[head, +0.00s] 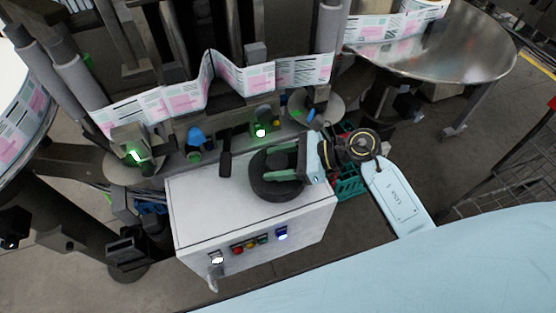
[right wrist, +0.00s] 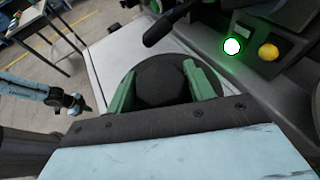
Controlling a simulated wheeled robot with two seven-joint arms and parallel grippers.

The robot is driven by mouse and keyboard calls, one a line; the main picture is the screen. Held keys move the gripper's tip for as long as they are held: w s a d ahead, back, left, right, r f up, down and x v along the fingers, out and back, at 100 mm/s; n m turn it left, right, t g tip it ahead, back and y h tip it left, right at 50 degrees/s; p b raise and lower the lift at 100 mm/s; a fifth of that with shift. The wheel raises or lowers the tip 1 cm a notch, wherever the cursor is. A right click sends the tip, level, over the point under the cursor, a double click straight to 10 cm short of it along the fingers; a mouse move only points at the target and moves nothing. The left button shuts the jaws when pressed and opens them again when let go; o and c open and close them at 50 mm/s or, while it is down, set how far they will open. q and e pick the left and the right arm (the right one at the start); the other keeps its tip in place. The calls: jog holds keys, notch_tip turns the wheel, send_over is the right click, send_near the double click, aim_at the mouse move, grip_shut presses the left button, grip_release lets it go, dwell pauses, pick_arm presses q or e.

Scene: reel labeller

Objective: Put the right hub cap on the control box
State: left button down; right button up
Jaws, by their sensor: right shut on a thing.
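The right hub cap, a round black disc with a raised hub (head: 272,189), is at the right part of the control box's white top. The control box (head: 210,205) stands in the middle of the head view, with buttons on its front. My right gripper (head: 283,165) reaches in from the right, its green fingers shut on the cap's raised hub. In the right wrist view the hub (right wrist: 163,80) sits between the two green fingers. The cap looks flat and low over the box top; I cannot tell whether it touches. My left gripper is not in the head view.
A black handle (head: 225,164) stands on the box top left of the cap. The labelling machine with its printed web (head: 243,78) is behind the box. A round metal table (head: 440,45) is at the upper right, and a green crate (head: 348,184) is right of the box.

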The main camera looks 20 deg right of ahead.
jog(key=o, duration=1.2)
jog(key=shift+f, duration=0.1)
jog(key=shift+r, duration=0.25)
jog(key=b+v, duration=0.2)
jog(key=v, duration=1)
jog(key=shift+f, duration=0.15)
